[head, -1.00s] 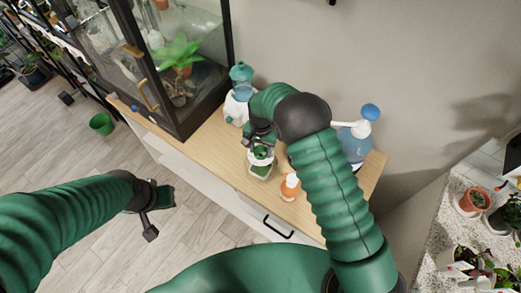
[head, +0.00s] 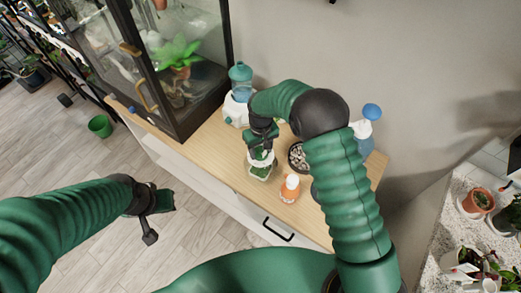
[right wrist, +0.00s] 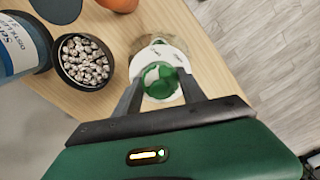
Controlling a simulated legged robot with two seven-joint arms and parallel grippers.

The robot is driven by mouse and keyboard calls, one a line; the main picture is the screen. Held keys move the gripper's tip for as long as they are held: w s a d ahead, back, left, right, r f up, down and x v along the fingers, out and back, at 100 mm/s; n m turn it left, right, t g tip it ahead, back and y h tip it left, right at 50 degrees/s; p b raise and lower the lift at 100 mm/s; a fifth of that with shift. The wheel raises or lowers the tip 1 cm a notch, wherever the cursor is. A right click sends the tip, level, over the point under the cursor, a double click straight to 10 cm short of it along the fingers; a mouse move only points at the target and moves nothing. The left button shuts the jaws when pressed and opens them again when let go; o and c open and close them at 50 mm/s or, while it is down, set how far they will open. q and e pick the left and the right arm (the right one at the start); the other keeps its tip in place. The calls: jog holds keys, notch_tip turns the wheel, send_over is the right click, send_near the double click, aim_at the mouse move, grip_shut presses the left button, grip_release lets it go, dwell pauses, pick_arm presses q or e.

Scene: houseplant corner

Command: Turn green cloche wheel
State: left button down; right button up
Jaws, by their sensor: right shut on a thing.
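The green cloche wheel (right wrist: 160,80) sits on the white lid (right wrist: 150,52) of a small clear cloche. In the right wrist view, my right gripper (right wrist: 160,88) has a finger on either side of the wheel and is shut on it. In the head view the cloche (head: 260,171) stands on the wooden cabinet top, with green matter inside; my right gripper (head: 262,146) is over it from above and hides most of the wheel. My left gripper (head: 152,215) hangs apart over the floor at left; its finger gap is unclear.
An orange bottle (head: 290,188) stands just right of the cloche.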

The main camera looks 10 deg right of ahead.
jog(key=shift+n, duration=0.3)
dwell(0.4)
jog(key=o, duration=1.4)
jog(key=shift+r, duration=0.1)
notch_tip(320, 180, up, 17)
jog(key=shift+f+b, duration=0.2)
jog(key=shift+b, duration=0.85)
